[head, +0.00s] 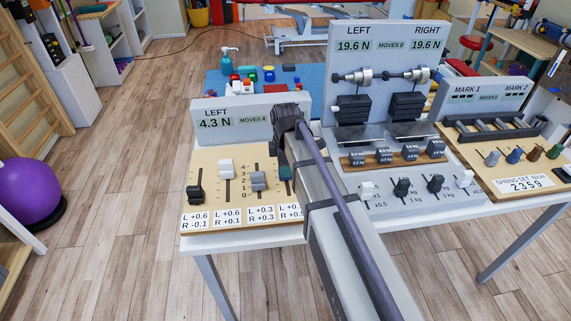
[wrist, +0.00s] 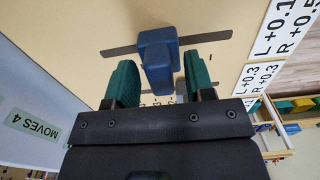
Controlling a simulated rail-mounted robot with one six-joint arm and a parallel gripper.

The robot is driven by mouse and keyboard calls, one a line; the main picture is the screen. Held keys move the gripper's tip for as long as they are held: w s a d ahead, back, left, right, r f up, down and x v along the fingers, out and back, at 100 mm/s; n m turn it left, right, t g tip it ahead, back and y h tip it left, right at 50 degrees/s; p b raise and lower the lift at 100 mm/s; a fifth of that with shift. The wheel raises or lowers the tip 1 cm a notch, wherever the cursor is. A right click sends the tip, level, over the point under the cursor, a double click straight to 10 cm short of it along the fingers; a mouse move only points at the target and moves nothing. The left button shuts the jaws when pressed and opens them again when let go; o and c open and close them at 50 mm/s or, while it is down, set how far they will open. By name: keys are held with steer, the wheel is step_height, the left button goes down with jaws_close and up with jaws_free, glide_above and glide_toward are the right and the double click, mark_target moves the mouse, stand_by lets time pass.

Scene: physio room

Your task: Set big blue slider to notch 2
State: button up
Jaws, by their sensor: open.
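The big blue slider (wrist: 158,55) shows in the wrist view, standing on a dark slot in a beige panel. It sits a little left of the slot's middle, away from the label end. Its notch cannot be read. My gripper (wrist: 160,80) is open, with one green fingertip on each side of the slider's near part. Clear gaps show between the fingertips and the slider. In the head view my gripper (head: 286,172) is over the right part of the slider panel (head: 210,212); the blue slider is hidden there by my arm.
Black (head: 195,195), white (head: 226,168) and grey (head: 258,181) sliders stand left of my gripper. The display behind (head: 222,122) reads LEFT 4.3 N, MOVES 4. A weight station (head: 385,60) and a spring station (head: 490,95) stand to the right.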

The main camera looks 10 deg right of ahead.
step_height(320, 180, up, 11)
steer(key=p, duration=1)
steer(key=shift+p, duration=0.4)
steer(key=shift+f, duration=0.1)
steer(key=s+m, duration=1.6)
steer(key=s, duration=0.1)
steer(key=shift+d+m, duration=0.3)
steer(key=shift+m, duration=0.1)
steer(key=shift+d, duration=0.1)
